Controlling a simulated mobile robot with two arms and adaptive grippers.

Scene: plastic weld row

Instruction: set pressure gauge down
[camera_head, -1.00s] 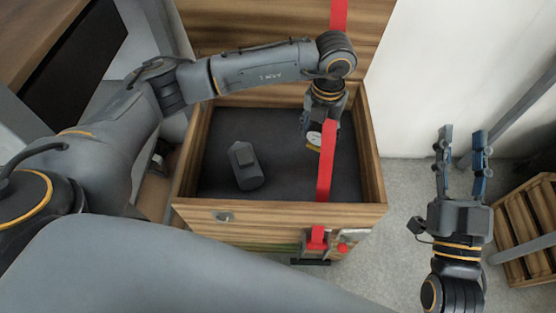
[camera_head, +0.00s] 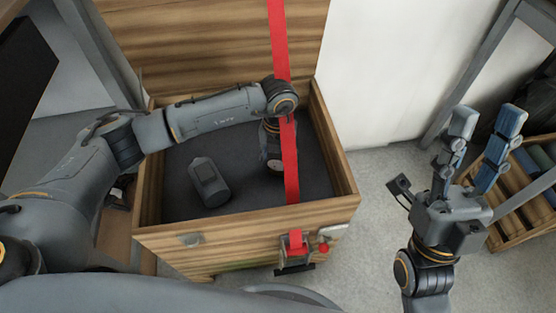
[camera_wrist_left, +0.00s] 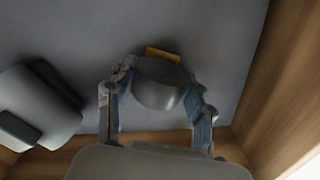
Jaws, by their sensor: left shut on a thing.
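The pressure gauge (camera_head: 275,167) is low inside the open wooden box (camera_head: 160,243), partly hidden by my gripper and a red strap. In the left wrist view the gauge (camera_wrist_left: 160,86) is a grey round body with a yellow piece at its far side. My left gripper (camera_head: 273,158) reaches down into the box and is shut on the gauge, one finger on each side. The left gripper (camera_wrist_left: 155,108) also shows in the wrist view. I cannot tell whether the gauge touches the dark floor. My right gripper (camera_head: 486,125) is open and empty, outside the box at right.
A dark grey flat-faced object (camera_head: 209,184) lies in the box to the left of the gauge. The red strap (camera_head: 290,160) runs down across the box opening to a front latch (camera_head: 295,250). A slatted crate (camera_head: 515,220) stands at right. Dark floor inside the box is free between the objects.

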